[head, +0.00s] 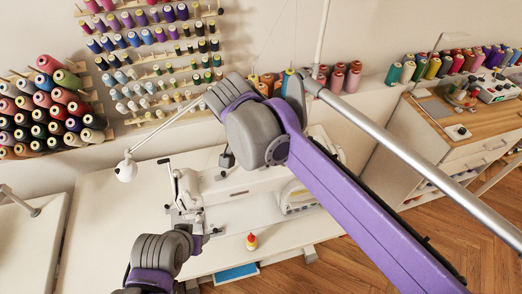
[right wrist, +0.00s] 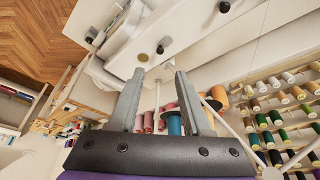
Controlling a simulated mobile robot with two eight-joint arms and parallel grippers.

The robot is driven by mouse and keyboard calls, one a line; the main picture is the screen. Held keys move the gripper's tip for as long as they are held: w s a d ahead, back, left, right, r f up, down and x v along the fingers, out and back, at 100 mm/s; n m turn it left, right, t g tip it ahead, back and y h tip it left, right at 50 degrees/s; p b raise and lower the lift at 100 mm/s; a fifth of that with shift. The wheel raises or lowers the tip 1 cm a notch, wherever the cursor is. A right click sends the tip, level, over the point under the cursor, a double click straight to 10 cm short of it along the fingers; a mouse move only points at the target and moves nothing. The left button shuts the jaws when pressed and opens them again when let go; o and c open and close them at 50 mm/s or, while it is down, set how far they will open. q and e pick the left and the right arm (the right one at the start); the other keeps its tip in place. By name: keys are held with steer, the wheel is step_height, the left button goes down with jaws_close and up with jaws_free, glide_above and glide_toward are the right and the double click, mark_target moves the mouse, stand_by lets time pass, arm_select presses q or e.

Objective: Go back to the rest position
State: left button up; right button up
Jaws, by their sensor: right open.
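My right gripper (right wrist: 160,80) shows in the right wrist view with its two grey fingers spread apart and nothing between them touching either one. Thread spools and a white wall lie beyond the fingers. In the head view my right arm crosses from the lower right to the upper middle, and its gripper cannot be made out there. A part of my left arm shows at the bottom left of the head view, over the front edge of the table.
A white sewing machine (head: 187,190) stands on the white table (head: 105,215), partly behind my arms. Spool racks (head: 150,55) line the wall. Wooden floor (head: 470,235) is open at right.

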steer(key=shift+r, duration=0.15)
stand_by(0.3)
steer(key=s+d+f+n+y, duration=0.1)
steer(key=s+d+f+n, duration=0.1)
steer(key=s+d+f, duration=0.5)
steer(key=s+d+f+n+t+y, duration=0.1)
steer(key=s+d+f+n, duration=0.2)
steer(key=s+d+f, duration=0.5)
steer(key=s+d, duration=0.2)
steer(key=d, duration=0.3)
steer(key=shift+s+f+n+t, duration=0.2)
steer(key=shift+f+n+t, duration=0.1)
steer(key=shift+d, duration=0.1)
